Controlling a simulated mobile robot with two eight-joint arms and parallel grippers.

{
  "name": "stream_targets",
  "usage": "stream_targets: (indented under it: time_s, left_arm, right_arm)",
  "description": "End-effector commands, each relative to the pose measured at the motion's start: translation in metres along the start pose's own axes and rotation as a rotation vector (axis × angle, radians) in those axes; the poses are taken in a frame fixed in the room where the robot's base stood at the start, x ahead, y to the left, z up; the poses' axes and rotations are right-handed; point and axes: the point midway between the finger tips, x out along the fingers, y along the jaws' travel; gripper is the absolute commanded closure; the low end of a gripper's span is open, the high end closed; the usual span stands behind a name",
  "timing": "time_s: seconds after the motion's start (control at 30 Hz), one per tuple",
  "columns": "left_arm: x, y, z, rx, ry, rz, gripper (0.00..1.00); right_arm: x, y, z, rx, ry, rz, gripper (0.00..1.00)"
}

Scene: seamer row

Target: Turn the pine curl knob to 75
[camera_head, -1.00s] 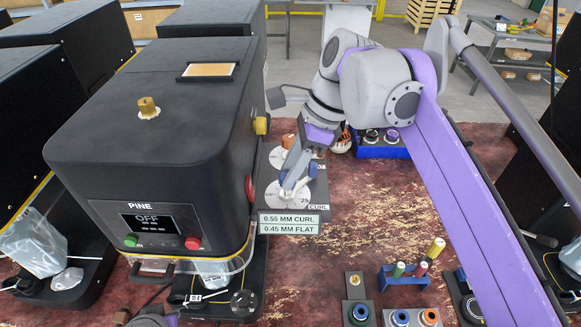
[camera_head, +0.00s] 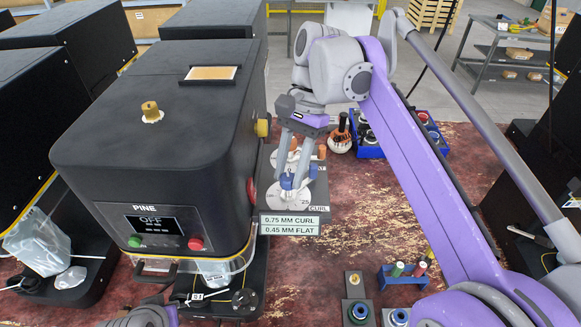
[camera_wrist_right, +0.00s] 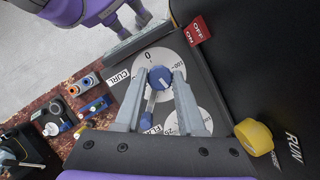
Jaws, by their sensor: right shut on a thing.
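The pine machine (camera_head: 150,120) stands at left, its screen (camera_head: 153,224) reading OFF. On the panel beside it, the blue curl knob (camera_head: 287,182) sits on a white dial marked CURL. My right gripper (camera_head: 293,176) is over this dial, shut on the knob. In the right wrist view the blue knob (camera_wrist_right: 160,77) is between the two grey fingers, and 0 and 100 show on the dial. The pointer's exact reading is hard to make out. The label (camera_head: 289,220) reads 0.75 MM CURL, and 0.45 MM FLAT below. My left gripper is out of view.
A second dial marked FLAT (camera_wrist_right: 185,122) is close to the curl dial. A red switch (camera_wrist_right: 198,30) and a yellow knob (camera_wrist_right: 254,137) are on the machine's side. A blue tray (camera_head: 368,150) with tools stands behind. A small blue rack (camera_head: 404,281) is at front right.

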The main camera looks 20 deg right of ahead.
Motion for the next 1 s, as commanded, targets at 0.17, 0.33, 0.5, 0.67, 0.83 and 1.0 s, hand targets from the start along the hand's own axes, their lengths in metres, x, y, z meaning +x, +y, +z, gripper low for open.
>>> stream_targets:
  time_s: [0.17,0.33,0.5,0.67,0.83,1.0]
  left_arm:
    - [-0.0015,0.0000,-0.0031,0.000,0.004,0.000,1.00]
    - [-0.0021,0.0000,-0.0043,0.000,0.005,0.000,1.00]
    - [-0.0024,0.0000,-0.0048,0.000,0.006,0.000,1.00]
    - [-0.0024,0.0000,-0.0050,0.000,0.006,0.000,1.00]
    - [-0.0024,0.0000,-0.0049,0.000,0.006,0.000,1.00]
    - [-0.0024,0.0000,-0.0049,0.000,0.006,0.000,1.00]
  right_arm:
    - [-0.0010,-0.0012,0.0004,-0.096,0.001,0.039,1.00]
    - [-0.0009,-0.0018,0.0001,-0.152,0.001,0.061,1.00]
    - [-0.0007,-0.0016,0.0000,-0.180,0.002,0.074,1.00]
    - [-0.0007,-0.0015,0.0001,-0.188,0.002,0.077,1.00]
    - [-0.0006,-0.0015,0.0000,-0.188,0.002,0.077,1.00]
    - [-0.0006,-0.0015,0.0000,-0.187,0.002,0.077,0.53]
